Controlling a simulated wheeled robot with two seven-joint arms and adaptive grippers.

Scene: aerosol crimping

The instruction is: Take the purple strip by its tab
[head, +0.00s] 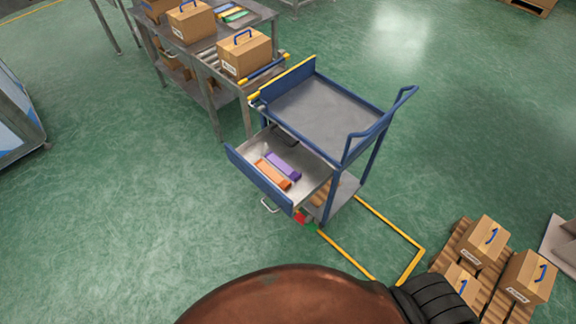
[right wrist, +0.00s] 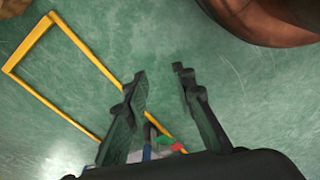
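The purple strip (head: 283,166) lies in the open drawer (head: 307,184) of the blue cart, beside an orange strip (head: 272,174). Its tab is too small to make out. In the right wrist view my right gripper (right wrist: 160,76) is open, with nothing between its fingertips and green floor beyond.
The blue cart (head: 330,113) has an empty grey top tray and a raised handle on its right. Boxes on a pallet (head: 453,243) stand at the lower right. Green floor at the left is clear.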

